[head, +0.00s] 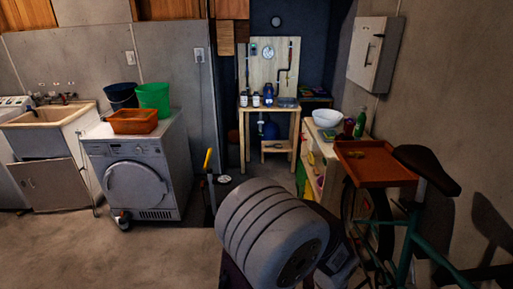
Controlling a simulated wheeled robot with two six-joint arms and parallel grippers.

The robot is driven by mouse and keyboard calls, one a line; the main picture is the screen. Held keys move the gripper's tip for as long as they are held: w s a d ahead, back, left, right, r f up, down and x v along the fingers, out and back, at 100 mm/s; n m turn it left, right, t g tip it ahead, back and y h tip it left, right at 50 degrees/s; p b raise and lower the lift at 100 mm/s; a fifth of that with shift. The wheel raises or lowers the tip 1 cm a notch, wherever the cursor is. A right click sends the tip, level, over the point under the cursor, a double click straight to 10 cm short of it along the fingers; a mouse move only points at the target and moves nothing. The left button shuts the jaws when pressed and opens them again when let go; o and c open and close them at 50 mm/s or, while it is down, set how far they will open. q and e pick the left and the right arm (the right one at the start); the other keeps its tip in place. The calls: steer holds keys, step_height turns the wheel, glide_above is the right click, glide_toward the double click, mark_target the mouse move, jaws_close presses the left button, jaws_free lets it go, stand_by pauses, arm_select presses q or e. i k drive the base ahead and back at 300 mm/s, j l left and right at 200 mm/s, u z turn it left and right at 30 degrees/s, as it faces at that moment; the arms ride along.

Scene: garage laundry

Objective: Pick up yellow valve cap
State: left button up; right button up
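I cannot make out a yellow valve cap in the head view. An orange-brown tray (374,172) sits at the right by the bicycle, and small marks in it are too small to identify. A tall yellow-topped handle (208,160) stands near the middle, but it is no cap. Neither of my grippers is in view.
Large grey ribbed discs (262,232) block the near middle. A bicycle (412,235) stands at the right. A grey front-loading machine (140,175) carries an orange bin (134,122) and a green bucket (154,97). A workbench (269,115) is at the back. Floor at left front is clear.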

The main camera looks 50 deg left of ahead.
mark_target(355, 155)
steer(key=u, duration=0.95)
steer(key=i+j+z, duration=0.25)
steer(key=i+j, duration=0.05)
